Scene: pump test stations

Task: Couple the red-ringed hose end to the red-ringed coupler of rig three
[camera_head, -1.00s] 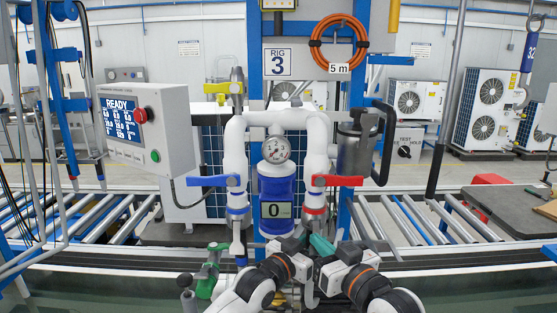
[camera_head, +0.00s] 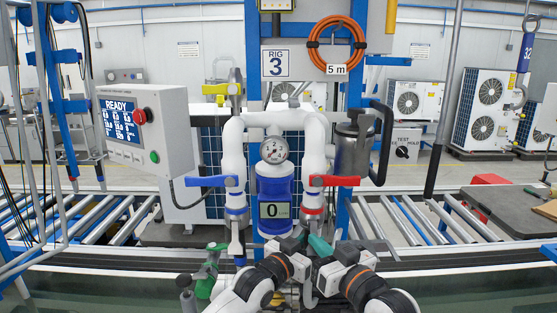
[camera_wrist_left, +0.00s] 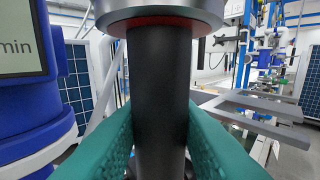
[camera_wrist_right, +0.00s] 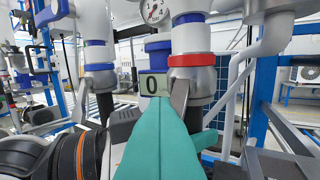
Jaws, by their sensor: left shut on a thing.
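Rig three's red-ringed coupler (camera_head: 313,212) hangs below the red-levered valve. It also shows in the right wrist view (camera_wrist_right: 191,61). My left gripper (camera_wrist_left: 160,140) is shut on the black hose end (camera_wrist_left: 158,85), which stands upright between its green fingers. The hose top meets a grey metal body (camera_wrist_left: 160,14) with a red edge on its underside. I cannot tell how deep the hose sits in it. My right gripper (camera_wrist_right: 182,112) has its green fingers together just below the coupler, by a grey lever. Whether they pinch the lever is unclear. In the head view my right gripper (camera_head: 320,246) is partly hidden.
The blue-ringed branch (camera_head: 237,210) is to the left, with a green fitting (camera_head: 207,270) below. The blue pump (camera_head: 276,187) with a display stands between the branches. A control box (camera_head: 146,130) is at left. A grey bent pipe (camera_wrist_right: 262,50) runs right of the coupler.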

